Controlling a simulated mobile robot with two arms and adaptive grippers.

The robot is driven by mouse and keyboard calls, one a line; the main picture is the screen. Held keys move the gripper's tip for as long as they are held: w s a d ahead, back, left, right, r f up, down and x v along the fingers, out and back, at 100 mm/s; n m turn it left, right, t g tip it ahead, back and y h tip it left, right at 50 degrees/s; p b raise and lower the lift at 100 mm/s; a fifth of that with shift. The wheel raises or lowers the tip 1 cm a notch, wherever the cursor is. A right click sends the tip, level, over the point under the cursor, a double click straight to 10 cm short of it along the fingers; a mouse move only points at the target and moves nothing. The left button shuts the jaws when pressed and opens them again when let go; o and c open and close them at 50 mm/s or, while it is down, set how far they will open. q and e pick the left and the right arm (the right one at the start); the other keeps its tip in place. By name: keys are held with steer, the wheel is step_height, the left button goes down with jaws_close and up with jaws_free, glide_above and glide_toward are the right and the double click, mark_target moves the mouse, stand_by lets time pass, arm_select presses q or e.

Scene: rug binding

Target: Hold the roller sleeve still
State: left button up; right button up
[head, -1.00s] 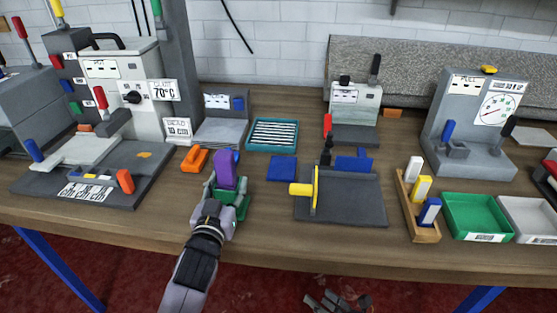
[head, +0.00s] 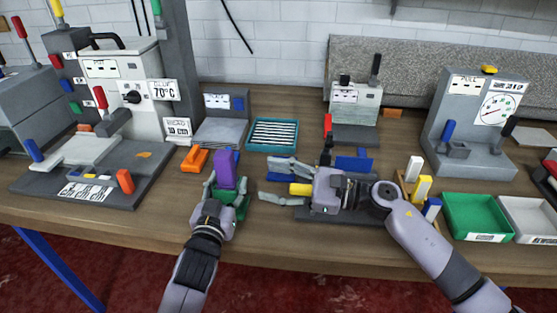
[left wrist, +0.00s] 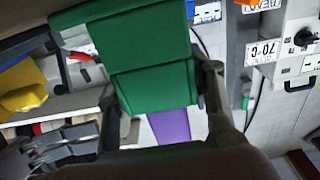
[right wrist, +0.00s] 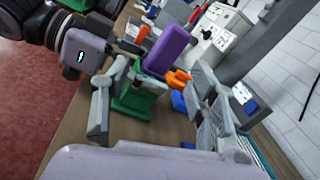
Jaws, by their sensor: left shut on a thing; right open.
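The roller sleeve is likely the short yellow cylinder (head: 300,189) at the left of the dark grey plate. My right gripper (head: 275,182) is open, its fingers pointing left past both sides of the cylinder; I cannot tell whether they touch it. The right wrist view does not clearly show the cylinder. My left gripper (head: 225,190) is shut on a green tool (head: 241,204) with a purple upright part (head: 226,167). The green body (left wrist: 155,80) fills the space between the fingers in the left wrist view. The tool also shows in the right wrist view (right wrist: 135,101).
An orange clamp (head: 195,159) and a teal tray (head: 273,134) stand behind the grippers. A wooden holder (head: 423,232) with coloured pieces and a green bin (head: 476,216) stand to the right. The front table strip between the grippers is clear.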

mark_target(232, 156)
steer(key=w+r+m+g, duration=0.2)
steer(key=w+r, duration=0.1)
steer(key=a, duration=1.1)
steer(key=shift+w+a+r, duration=0.1)
steer(key=shift+w+a, duration=0.1)
steer(key=shift+a, duration=0.2)
jaws_close()
steer(key=c, duration=0.7)
jaws_free()
jaws_close()
steer(key=shift+r, duration=0.15)
